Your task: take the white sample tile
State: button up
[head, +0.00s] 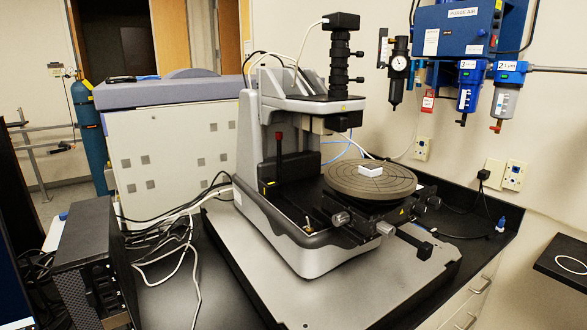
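The white sample tile (370,168) is a small pale block. It lies on the round grey stage (387,185) of the stylus profiler (288,170), a little up and left of the stage's centre. The column and measuring head of the profiler stand to the left of and behind the tile. The tile's top and front side show, and nothing covers it. My gripper is not in view.
The profiler stands on a grey slab (250,270) on a black bench. A computer tower (92,260) and loose white cables are at the left. Purge-air regulators (468,75) hang on the wall behind. A dark surface (560,262) juts in at the right edge.

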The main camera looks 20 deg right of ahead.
aim_at(369, 170)
jog(key=i+l+u, duration=0.1)
jog(key=l+u, duration=0.25)
jog(key=i+l+u, duration=0.1)
jog(key=l+u, duration=0.6)
jog(key=l, duration=0.1)
